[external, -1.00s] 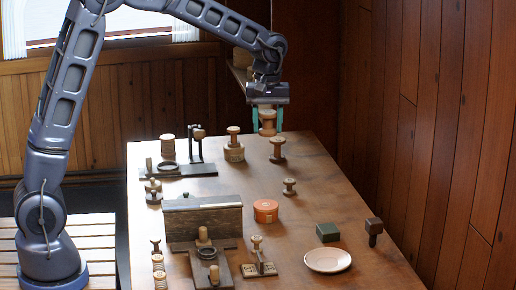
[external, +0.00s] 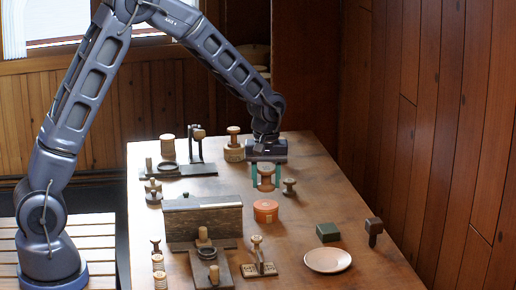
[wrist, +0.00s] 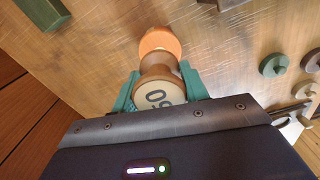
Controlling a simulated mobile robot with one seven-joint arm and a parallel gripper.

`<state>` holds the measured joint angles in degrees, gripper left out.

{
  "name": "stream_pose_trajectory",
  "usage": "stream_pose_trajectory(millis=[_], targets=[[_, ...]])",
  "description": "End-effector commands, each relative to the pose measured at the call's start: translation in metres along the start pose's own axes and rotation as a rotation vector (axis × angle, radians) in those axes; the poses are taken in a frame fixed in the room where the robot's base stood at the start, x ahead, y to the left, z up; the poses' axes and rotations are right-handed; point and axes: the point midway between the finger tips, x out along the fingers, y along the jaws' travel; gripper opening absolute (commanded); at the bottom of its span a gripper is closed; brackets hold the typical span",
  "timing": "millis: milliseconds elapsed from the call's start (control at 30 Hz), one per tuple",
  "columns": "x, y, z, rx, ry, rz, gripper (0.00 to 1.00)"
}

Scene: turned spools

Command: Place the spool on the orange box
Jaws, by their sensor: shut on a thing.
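The spool (wrist: 160,90) is wooden, with a pale numbered end facing the wrist camera. My gripper (external: 266,183) is shut on it, with a green finger on each side. In the external view the spool (external: 267,181) hangs upright above the round orange box (external: 265,212), with a small gap that seems to be left between them. In the wrist view an orange round shape, which looks like the box (wrist: 159,43), shows just beyond the spool and is partly hidden by it.
A small spool (external: 289,187) stands right of my gripper. A dark wooden block (external: 203,222) stands left of the orange box. A green box (external: 328,232), a pale plate (external: 328,261) and a dark mallet-like piece (external: 374,229) are at the front right.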

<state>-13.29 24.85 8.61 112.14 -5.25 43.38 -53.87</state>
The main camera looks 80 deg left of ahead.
Motion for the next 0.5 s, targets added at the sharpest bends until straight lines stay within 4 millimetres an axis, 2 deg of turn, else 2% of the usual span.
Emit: stream_pose_trajectory(millis=[167, 400, 500], targets=[[0.011, 0.0, 0.0, 0.0, -0.001, -0.001, 0.22], [0.041, 0.0, 0.001, 0.001, -0.001, -0.001, 0.22], [0.045, 0.0, 0.0, 0.0, 0.0, 0.0, 0.22]])
